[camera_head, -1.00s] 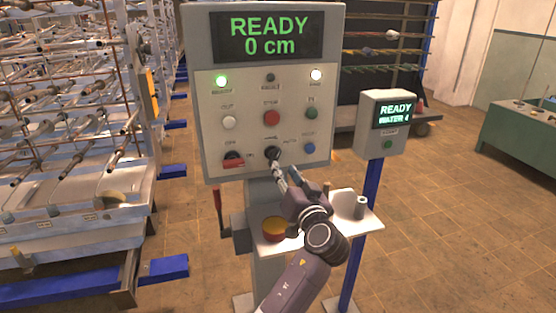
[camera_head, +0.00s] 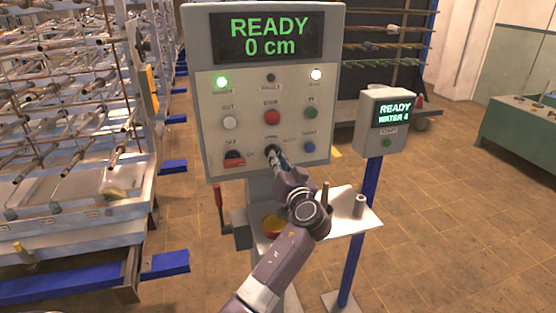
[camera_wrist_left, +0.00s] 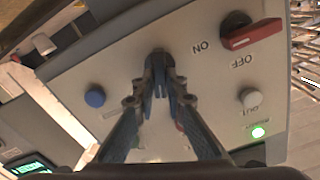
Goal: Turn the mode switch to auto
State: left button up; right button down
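The mode switch is a small black knob (camera_head: 270,149) at the bottom middle of the grey control panel (camera_head: 325,165). It also shows in the left wrist view (camera_wrist_left: 158,59). My left gripper (camera_head: 279,158) reaches up to it from below right. In the left wrist view its two fingers (camera_wrist_left: 161,88) come together at the knob and appear shut on it, covering part of it. The label by the knob is too small and covered to read fully. My right gripper is not in view.
Left of the knob is a red switch (camera_head: 234,161) marked ON and OFF; right of it is a blue button (camera_head: 309,147). A red button (camera_head: 272,117) is above. A small shelf (camera_head: 345,228) sits below right. A second panel (camera_head: 367,140) stands at the right.

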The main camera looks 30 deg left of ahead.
pick_arm(q)
grip_shut()
jog(key=shift+w+d+f+m+p, duration=0.1)
jog(key=shift+m+p, duration=0.2)
jog(key=shift+m, duration=1.55)
jog(key=shift+f+m+p, duration=0.1)
jog(key=shift+m+p, duration=0.15)
jog(key=shift+m, duration=1.6)
jog(key=o, duration=0.7)
grip_release()
jog(key=v, duration=1.2)
